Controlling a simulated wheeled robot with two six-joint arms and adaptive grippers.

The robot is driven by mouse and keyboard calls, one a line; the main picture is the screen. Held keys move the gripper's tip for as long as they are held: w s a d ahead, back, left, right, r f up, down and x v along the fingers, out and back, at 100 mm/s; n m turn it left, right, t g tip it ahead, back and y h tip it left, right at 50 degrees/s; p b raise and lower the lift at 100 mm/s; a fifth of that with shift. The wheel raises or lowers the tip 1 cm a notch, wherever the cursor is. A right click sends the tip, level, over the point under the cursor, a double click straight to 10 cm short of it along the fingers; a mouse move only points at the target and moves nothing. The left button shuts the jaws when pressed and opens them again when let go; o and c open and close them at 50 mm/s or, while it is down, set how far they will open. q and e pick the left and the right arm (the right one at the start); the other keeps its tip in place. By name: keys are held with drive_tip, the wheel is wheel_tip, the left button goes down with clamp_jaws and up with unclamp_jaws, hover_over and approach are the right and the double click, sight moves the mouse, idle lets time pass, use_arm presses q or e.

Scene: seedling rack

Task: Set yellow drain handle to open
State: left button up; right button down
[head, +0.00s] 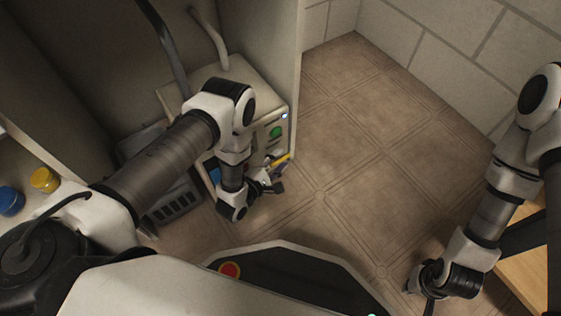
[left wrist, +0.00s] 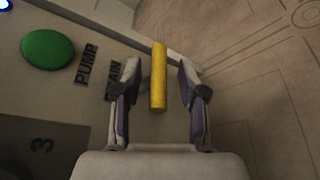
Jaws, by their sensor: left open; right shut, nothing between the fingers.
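The yellow drain handle (left wrist: 159,88) is a short yellow bar on the front of a beige control box, and its lower part lies between my left gripper's fingers. My left gripper (left wrist: 157,68) is open, with a finger on each side of the handle and visible gaps. In the head view the handle (head: 282,160) sits low on the box front, just above my left gripper (head: 272,186). A label beside it is partly hidden by the left finger. My right gripper (head: 427,288) is shut and empty at the lower right, partly hidden by its arm.
The box (head: 230,80) carries a green button (head: 276,132), which in the left wrist view (left wrist: 47,49) is beside the word PUMP. Blue (head: 10,200) and yellow (head: 45,179) caps stand at the left. The tiled floor (head: 350,130) is clear. A wooden surface (head: 522,262) is at right.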

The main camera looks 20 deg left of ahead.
use_arm(q)
drive_tip(key=shift+w+d, duration=0.15)
drive_tip(key=shift+w, duration=0.3)
clamp_jaws()
drive_tip(key=s+d+p, duration=0.2)
drive_tip(key=s+d, duration=0.1)
drive_tip(key=shift+d+f, duration=0.1)
drive_tip(key=shift+d, duration=0.2)
unclamp_jaws()
drive_tip(key=v, duration=0.7)
drive_tip(key=shift+s, duration=0.2)
